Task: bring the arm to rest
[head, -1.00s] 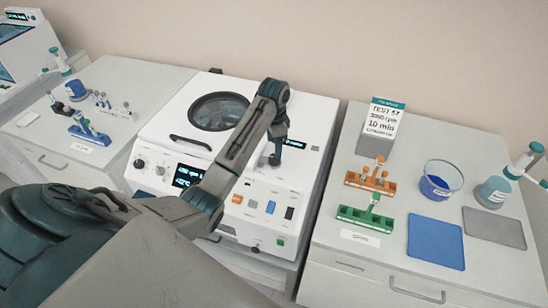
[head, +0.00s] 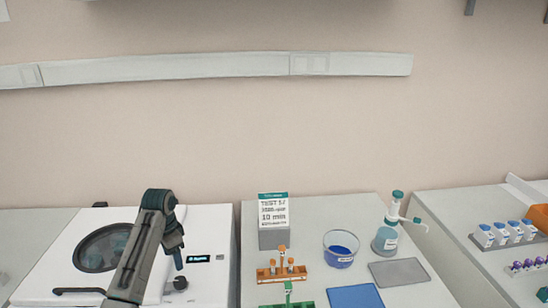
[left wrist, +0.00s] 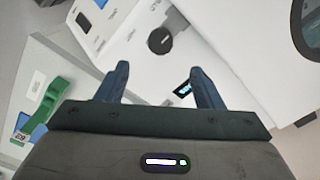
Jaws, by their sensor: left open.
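My left arm comes in at the bottom left of the head view and reaches up over the white centrifuge (head: 205,219). Its gripper (head: 178,262) hangs near the centrifuge's small dark display and black knob (head: 179,284). In the left wrist view the two dark fingers of the left gripper (left wrist: 158,85) stand apart with nothing between them. The white centrifuge top and its round knob (left wrist: 160,40) show beyond them. My right gripper is in neither view.
Right of the centrifuge stand a sign box (head: 274,236), an orange rack (head: 281,272), a green rack (head: 287,306), a blue-filled bowl (head: 340,256), a dispenser bottle (head: 385,240), a blue mat (head: 355,297) and a grey mat (head: 399,272). Another bench with blue-capped tubes (head: 500,236) is farther right.

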